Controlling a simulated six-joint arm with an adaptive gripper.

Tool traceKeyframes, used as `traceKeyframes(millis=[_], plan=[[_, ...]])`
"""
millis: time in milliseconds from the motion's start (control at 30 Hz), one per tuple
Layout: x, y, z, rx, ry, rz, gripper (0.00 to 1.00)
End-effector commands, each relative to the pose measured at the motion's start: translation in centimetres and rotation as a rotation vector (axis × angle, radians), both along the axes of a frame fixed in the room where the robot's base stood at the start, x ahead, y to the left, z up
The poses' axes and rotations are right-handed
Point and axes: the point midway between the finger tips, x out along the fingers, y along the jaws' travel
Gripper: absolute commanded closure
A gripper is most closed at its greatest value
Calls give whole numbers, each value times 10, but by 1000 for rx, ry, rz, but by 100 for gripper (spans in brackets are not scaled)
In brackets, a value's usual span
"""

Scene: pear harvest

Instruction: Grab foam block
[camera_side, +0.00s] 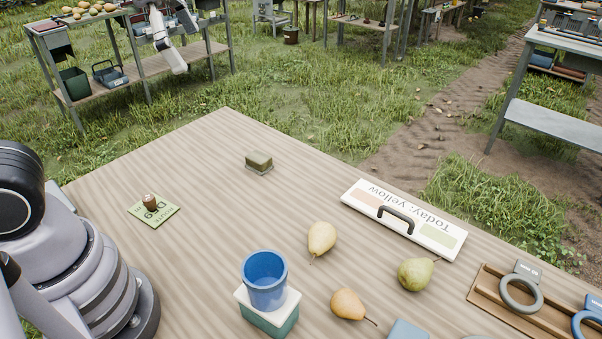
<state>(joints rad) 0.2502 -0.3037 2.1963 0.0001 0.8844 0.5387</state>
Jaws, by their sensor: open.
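My gripper is not in view. Only lower parts of my arm show at the left edge.
A blue cup (264,281) stands on a white-topped teal block (268,318). Pears (321,238) (415,273) (347,304) lie to its right. A handled sign (447,241) is at right, a green card (168,217) with a brown piece at left. Bare tabletop surrounds the foam block.

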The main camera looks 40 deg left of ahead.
Motion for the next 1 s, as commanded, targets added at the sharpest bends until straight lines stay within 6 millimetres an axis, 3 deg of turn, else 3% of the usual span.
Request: traceKeyframes(millis=[33, 100, 167, 300, 433, 600, 700, 800, 1000], plan=[[23, -24, -7, 44, 25, -156, 2], [49, -57, -18, 101, 42, -374, 2], [68, -89, -31, 148, 55, -562, 2], [98, -169, -78, 248, 78, -1002, 2], [103, -248, -139, 328, 92, -1414, 2], [82, -329, -222, 402, 94, -1878, 2], [67, -357, -259, 427, 93, -2065, 2], [56, -372, -280, 440, 90, -2175, 2], [52, -376, -309, 445, 91, -2225, 2]])
